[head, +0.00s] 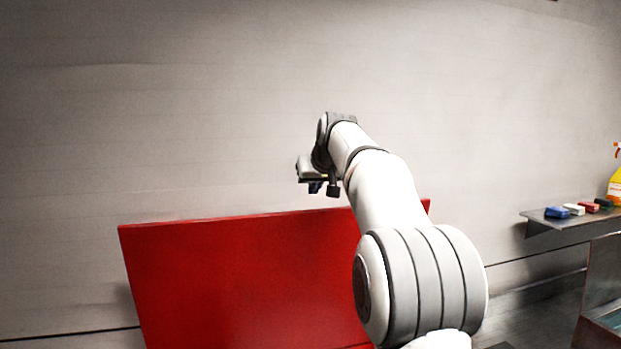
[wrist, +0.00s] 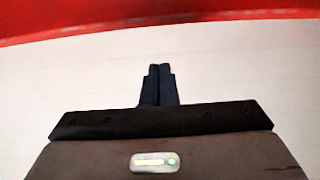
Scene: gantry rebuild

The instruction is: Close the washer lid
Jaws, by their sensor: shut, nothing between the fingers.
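The washer lid is a large red panel (head: 240,280) standing raised in front of the wall in the head view, its top edge sloping slightly up to the right. In the wrist view a red band, the lid (wrist: 60,24), crosses the top of the picture. My gripper (head: 316,188) is near the lid's top edge in the head view, partly hidden by my wrist. In the wrist view my gripper (wrist: 159,70) is shut, with dark fingers together and nothing between them. A pale surface separates the fingertips from the red band there.
A pale wall (head: 200,120) stands behind the lid. At the right a grey shelf (head: 540,222) holds several small coloured blocks (head: 574,209) and a yellow spray bottle (head: 615,187). A metal basin (head: 600,318) is at the lower right. The washer's body is out of view.

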